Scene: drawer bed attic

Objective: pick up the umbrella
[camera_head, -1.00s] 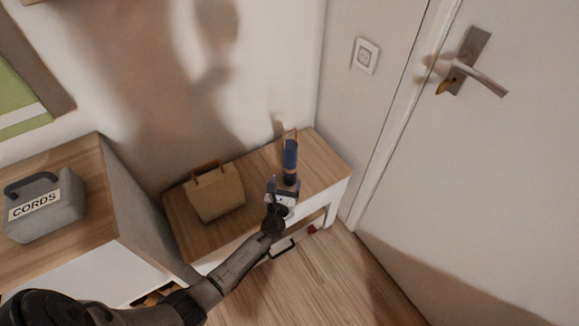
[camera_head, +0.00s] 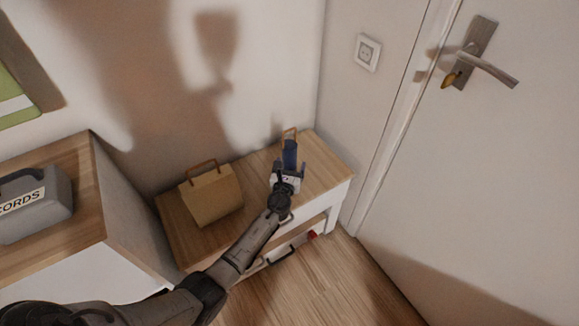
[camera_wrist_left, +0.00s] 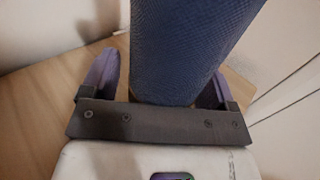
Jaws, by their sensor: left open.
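The umbrella (camera_head: 290,152) is a folded dark blue cylinder with a brown loop at its top. It stands upright on the small wooden-topped bench (camera_head: 324,170) in the corner. My left gripper (camera_head: 289,168) is at the near side of the umbrella, with its fingers on either side of it. In the left wrist view the blue textured umbrella (camera_wrist_left: 190,45) rises between the two open fingers of my left gripper (camera_wrist_left: 155,85). The fingertips are partly hidden behind it, and I cannot tell whether they touch it. My right gripper is not in view.
A brown paper-like bag (camera_head: 212,196) stands left of the umbrella on the bench. A taller cabinet (camera_head: 120,190) with a grey box (camera_head: 38,205) is further left. The wall is close behind, and a white door (camera_head: 480,180) is at the right. An open drawer shows below the bench.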

